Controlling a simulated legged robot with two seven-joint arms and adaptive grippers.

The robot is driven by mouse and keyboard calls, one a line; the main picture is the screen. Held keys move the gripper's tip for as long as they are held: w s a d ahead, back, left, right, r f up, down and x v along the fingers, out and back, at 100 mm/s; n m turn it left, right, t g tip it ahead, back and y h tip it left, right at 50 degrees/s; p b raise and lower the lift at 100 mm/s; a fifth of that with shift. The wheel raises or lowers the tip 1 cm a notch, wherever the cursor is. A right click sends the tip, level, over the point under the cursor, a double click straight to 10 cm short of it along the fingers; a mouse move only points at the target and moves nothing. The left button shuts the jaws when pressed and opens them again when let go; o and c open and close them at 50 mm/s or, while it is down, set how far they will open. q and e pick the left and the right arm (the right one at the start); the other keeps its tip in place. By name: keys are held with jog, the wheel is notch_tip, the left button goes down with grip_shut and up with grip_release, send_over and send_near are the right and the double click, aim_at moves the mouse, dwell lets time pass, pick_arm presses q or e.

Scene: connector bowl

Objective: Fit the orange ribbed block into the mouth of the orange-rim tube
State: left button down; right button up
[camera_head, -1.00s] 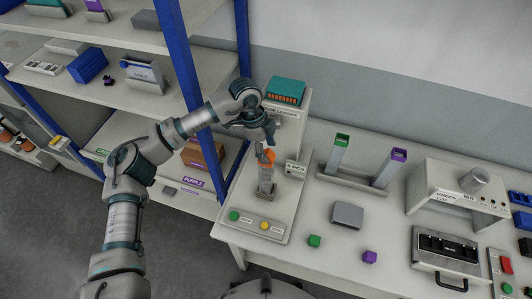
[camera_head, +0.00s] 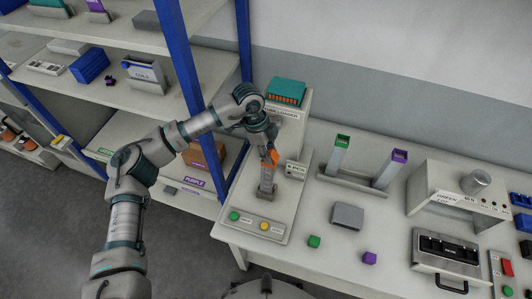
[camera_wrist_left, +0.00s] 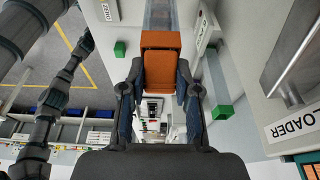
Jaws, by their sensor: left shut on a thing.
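The orange ribbed block (camera_wrist_left: 161,68) is held between the two fingers of my left gripper (camera_wrist_left: 159,84) in the wrist view. In the head view my left gripper (camera_head: 271,143) is just above the orange-rim tube (camera_head: 266,179), with the block's orange (camera_head: 275,156) showing at the tube's top. The tube stands upright on a light base and also shows beyond the block in the wrist view (camera_wrist_left: 160,14). The fingers and block hide the tube's mouth, so I cannot tell whether the block is inside it or only over it. My right gripper is not in view.
A green-rim tube (camera_head: 341,145) and a purple-rim tube (camera_head: 396,160) stand to the right. The loader (camera_head: 290,110) stands close behind my gripper; a blue shelf post (camera_head: 187,75) is left.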

pick_arm(q)
jog(key=r, duration=0.1)
jog(key=r+b, duration=0.1)
jog(key=shift+w+d+r, duration=0.1)
jog(key=shift+d+r, duration=0.1)
jog(key=shift+r, duration=0.2)
jog(key=s+a+r+b, duration=0.1)
jog(key=s+a+b, duration=0.1)
jog(key=s, duration=0.5)
jog(key=s+a+r+b, duration=0.1)
jog(key=s+a+b, duration=0.1)
jog(key=s, duration=0.6)
jog(key=shift+s+a, duration=0.15)
jog(key=shift+a, duration=0.75)
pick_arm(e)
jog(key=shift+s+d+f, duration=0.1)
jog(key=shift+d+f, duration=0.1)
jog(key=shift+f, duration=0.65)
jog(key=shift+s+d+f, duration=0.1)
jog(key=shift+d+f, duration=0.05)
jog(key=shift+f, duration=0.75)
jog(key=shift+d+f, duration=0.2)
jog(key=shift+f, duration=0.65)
